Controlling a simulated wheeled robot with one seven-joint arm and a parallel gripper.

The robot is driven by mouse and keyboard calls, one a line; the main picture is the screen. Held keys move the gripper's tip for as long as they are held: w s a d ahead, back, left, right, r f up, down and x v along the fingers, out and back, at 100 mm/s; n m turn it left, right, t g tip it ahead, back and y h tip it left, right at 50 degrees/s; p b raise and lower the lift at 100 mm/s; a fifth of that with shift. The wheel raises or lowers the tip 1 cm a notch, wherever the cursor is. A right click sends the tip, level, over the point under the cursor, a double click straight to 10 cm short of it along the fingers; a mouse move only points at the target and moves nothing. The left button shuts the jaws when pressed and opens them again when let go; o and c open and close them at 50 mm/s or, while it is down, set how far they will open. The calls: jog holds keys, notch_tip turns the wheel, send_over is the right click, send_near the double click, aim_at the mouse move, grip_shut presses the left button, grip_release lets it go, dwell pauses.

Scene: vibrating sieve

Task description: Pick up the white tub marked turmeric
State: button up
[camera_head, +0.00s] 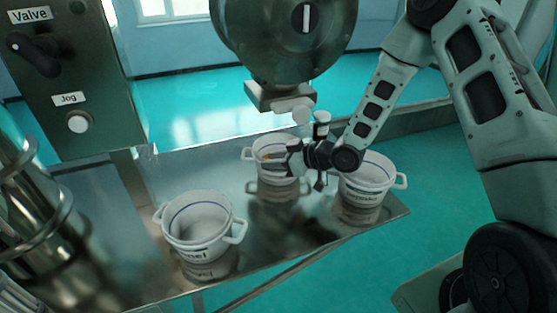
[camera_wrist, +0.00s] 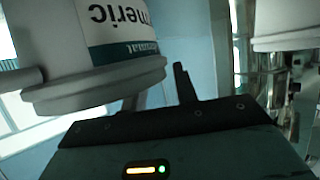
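The white tub at the back middle of the bench (camera_head: 262,145) stands upright, with a handle at its left. My gripper (camera_head: 290,157) is at its right front and covers part of its wall. In the wrist view a white tub with upside-down letters "meric" (camera_wrist: 65,40) is close at the upper left, its thick rim downward in the picture and a handle at the left edge. One dark finger of my gripper (camera_wrist: 183,85) rises just right of that rim. The other finger is mostly hidden by the rim, so whether anything is gripped is unclear.
A white tub marked "...nel" (camera_head: 198,228) stands at the front left of the metal bench (camera_head: 150,160). Another white tub (camera_head: 368,178) stands right of my gripper, near the bench edge. A grey machine head (camera_head: 280,50) hangs above. A valve panel (camera_head: 70,80) is at the left.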

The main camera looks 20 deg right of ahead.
jog(key=shift+a, duration=0.1)
jog(key=shift+c, duration=0.3)
grip_shut()
jog(key=shift+f, duration=0.15)
dwell(1.0)
